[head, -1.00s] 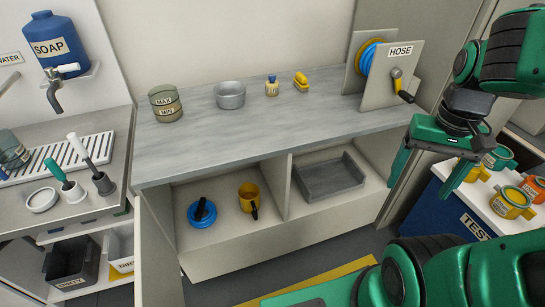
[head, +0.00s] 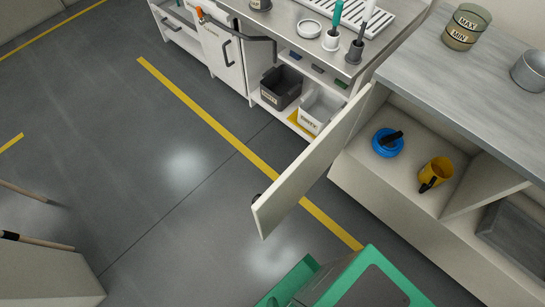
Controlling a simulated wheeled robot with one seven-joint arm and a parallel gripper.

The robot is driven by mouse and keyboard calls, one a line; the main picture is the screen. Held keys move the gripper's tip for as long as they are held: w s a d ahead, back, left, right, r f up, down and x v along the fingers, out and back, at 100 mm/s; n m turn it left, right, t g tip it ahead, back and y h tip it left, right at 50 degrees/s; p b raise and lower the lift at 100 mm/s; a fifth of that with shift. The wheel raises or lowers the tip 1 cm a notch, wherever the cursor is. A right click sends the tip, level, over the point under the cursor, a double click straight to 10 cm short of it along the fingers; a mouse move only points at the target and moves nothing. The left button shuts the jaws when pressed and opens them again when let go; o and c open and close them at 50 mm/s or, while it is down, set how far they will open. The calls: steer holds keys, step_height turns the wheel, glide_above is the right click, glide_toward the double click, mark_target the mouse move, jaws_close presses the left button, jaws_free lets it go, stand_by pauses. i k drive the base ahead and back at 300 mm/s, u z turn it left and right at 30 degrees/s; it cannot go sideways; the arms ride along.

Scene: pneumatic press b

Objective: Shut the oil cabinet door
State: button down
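The cabinet door (head: 308,172), a pale panel, stands wide open at the left end of the cabinet under the grey worktop. It juts out over the floor, and a small dark knob (head: 256,198) shows near its free end. The open cabinet (head: 400,190) holds a blue round item (head: 388,146) with a black handle and a yellow jug (head: 435,174). No label on the door is readable. My gripper is not in view; only a green part of my own body shows at the bottom edge.
A sink unit with a dark bin (head: 281,88) and a white bin (head: 321,108) stands behind the door. A yellow floor line (head: 200,107) passes under the door. Open floor lies to the left. A pale box with wooden handles (head: 45,270) is at bottom left.

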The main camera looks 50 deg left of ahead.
mark_target(269, 209)
steer(key=u, duration=0.95)
steer(key=k, duration=0.25)
steer(key=u, duration=0.45)
